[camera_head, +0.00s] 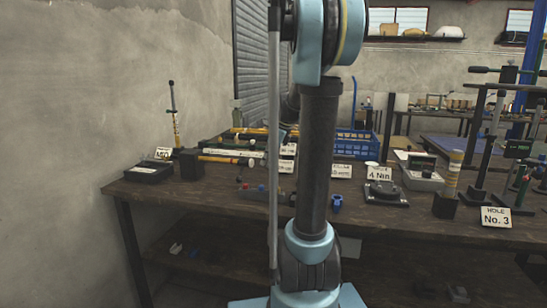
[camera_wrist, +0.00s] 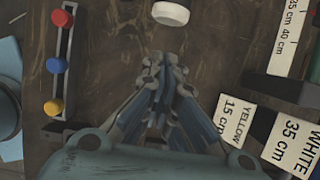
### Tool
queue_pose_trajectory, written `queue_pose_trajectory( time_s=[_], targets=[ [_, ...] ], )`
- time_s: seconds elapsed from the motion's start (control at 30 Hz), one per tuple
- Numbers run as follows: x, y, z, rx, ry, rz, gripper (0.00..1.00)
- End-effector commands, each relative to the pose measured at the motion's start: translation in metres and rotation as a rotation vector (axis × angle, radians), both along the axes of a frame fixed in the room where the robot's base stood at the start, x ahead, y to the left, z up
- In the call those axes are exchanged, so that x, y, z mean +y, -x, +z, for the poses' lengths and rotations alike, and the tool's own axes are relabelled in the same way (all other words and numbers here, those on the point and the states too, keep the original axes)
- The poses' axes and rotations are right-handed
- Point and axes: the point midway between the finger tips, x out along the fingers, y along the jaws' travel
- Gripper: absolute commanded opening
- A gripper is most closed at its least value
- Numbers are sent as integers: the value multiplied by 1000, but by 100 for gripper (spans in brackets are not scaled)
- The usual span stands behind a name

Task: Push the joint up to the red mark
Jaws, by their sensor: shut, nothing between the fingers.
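In the wrist view my gripper (camera_wrist: 163,72) is shut and empty above the brown table top (camera_wrist: 115,50). A white round piece (camera_wrist: 171,13) lies just beyond the fingertips, apart from them. To the left is a narrow grey rail (camera_wrist: 65,45) with a red round knob (camera_wrist: 62,18), a blue one (camera_wrist: 57,65) and a yellow one (camera_wrist: 53,107). The red knob is the only red thing near the gripper. I cannot tell which piece is the joint. In the head view my arm hides the gripper and part of the table.
In the head view the bench (camera_head: 135,190) holds a black box (camera_head: 150,171), a blue crate (camera_head: 356,143), a small blue piece (camera_head: 336,201) and a "HOLE No. 3" sign (camera_head: 496,217).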

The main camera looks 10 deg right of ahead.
Motion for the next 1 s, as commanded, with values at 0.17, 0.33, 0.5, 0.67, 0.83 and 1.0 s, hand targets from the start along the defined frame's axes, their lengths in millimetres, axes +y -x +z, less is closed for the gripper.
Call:
queue_pose_trajectory(
  time_s=[0.17,0.33,0.5,0.67,0.83,1.0],
  targets=[
    [16,-8,0,-1,0,2,0],
    [23,-11,0,0,0,1,0],
    [24,-11,0,-1,0,0,0],
    [24,-11,0,-1,0,0,0],
    [29,-14,0,0,0,1,0],
    [46,-21,0,0,0,3,0]
  ],
)
